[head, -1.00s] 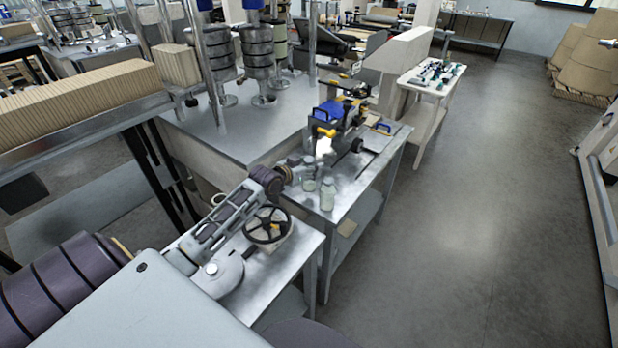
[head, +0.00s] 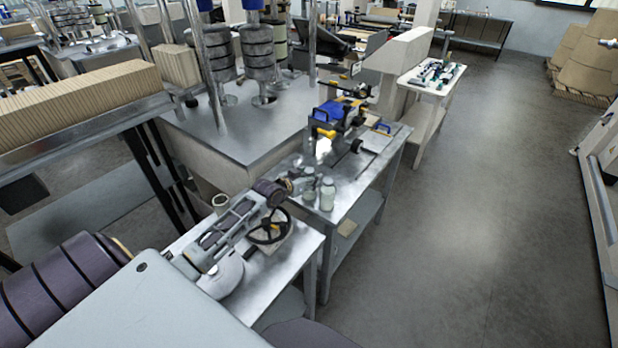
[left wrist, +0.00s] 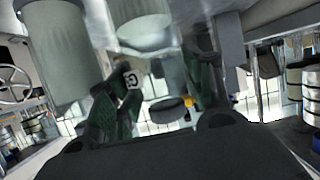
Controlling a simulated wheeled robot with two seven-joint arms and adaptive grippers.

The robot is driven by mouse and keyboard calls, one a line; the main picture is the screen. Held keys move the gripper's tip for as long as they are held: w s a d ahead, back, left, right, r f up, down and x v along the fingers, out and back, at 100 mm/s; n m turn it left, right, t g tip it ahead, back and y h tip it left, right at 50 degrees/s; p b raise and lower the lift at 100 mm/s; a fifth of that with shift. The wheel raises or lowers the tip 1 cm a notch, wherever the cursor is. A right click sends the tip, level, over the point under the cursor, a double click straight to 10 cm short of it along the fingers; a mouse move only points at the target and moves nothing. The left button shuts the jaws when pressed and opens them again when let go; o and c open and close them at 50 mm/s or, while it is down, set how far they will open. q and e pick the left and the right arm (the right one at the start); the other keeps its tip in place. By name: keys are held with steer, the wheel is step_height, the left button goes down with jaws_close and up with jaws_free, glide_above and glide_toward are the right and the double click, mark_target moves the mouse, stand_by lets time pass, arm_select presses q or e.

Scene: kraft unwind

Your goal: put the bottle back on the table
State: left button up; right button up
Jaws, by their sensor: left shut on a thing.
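My left gripper (head: 302,182) is shut on a pale, translucent bottle (head: 309,192). The left wrist view, which looks turned over, shows this bottle (left wrist: 146,28) between the dark fingers (left wrist: 150,95). The held bottle looks upright at the near end of the metal table (head: 348,196). I cannot tell whether its base touches the tabletop. A second, similar bottle (head: 327,194) stands on the table just right of it; it also shows large in the left wrist view (left wrist: 60,50). My right gripper is not in view.
A blue and black machine with yellow parts (head: 340,115) stands farther back on the table. A black handwheel (head: 268,226) and a small cup (head: 221,203) are on the nearer bench, close to my left arm. The floor to the right is clear.

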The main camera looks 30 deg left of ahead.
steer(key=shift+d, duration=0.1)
arm_select(q)
steer(key=o, duration=1)
steer(key=shift+o, duration=0.2)
steer(key=shift+r, duration=0.1)
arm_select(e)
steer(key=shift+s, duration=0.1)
